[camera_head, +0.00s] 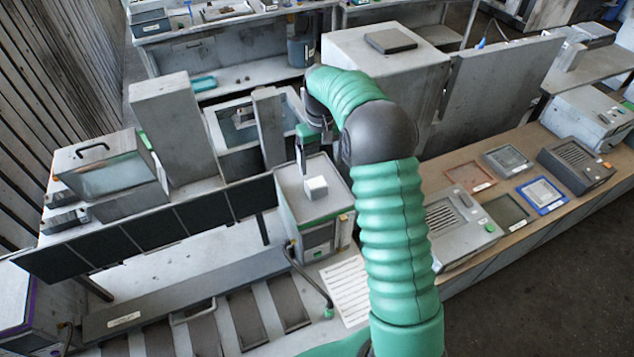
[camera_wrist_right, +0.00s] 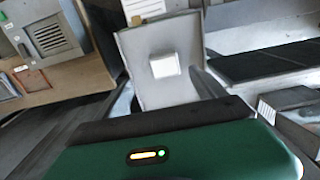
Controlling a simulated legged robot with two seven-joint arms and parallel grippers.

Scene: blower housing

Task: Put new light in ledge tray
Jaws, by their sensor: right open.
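A small white block (camera_head: 316,187), perhaps the new light, sits on the shallow rimmed grey top (camera_head: 293,208) of a boxy unit, which may be the ledge tray. In the right wrist view the block (camera_wrist_right: 165,65) lies near the middle of the rimmed grey surface (camera_wrist_right: 140,50), clear of its edges. My right gripper (camera_head: 303,158) is open and empty, just behind and above the block and apart from it. Its fingers are partly hidden by the wrist and a dark link. My left gripper is not in view.
Dark panels (camera_head: 150,229) run left of the unit, and a tall grey block (camera_head: 176,127) stands behind them. A printed sheet (camera_head: 346,288) lies in front. On the right, a brown bench holds a vented box (camera_head: 452,225) and a blue-framed plate (camera_head: 543,195).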

